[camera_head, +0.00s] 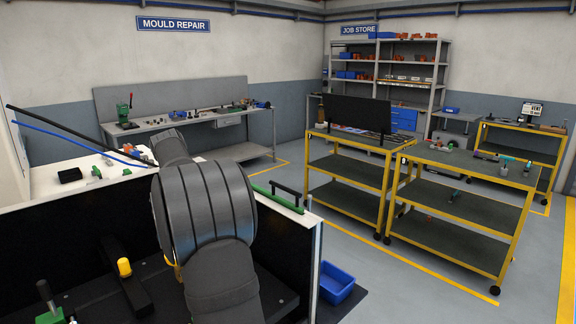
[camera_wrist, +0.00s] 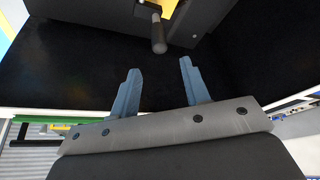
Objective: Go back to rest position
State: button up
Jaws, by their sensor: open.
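My gripper (camera_wrist: 157,84) shows in the wrist view with its two blue-grey fingers apart and nothing between them. Beyond the fingertips is a dark surface (camera_wrist: 70,65). A dark cylindrical handle (camera_wrist: 158,38) on a dark block with a yellow patch is ahead of the fingers, apart from them. In the head view my arm covers the middle of the dark machine bed, and my gripper is hidden there. No copper electrode can be made out for certain in either view.
A low wall (camera_head: 307,240) edges the machine bed. Yellow-framed carts (camera_head: 460,205) stand at right, a blue bin (camera_head: 336,283) on the floor. A workbench (camera_head: 215,115) stands behind.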

jog(key=x, duration=1)
jog(key=shift+f, duration=0.2)
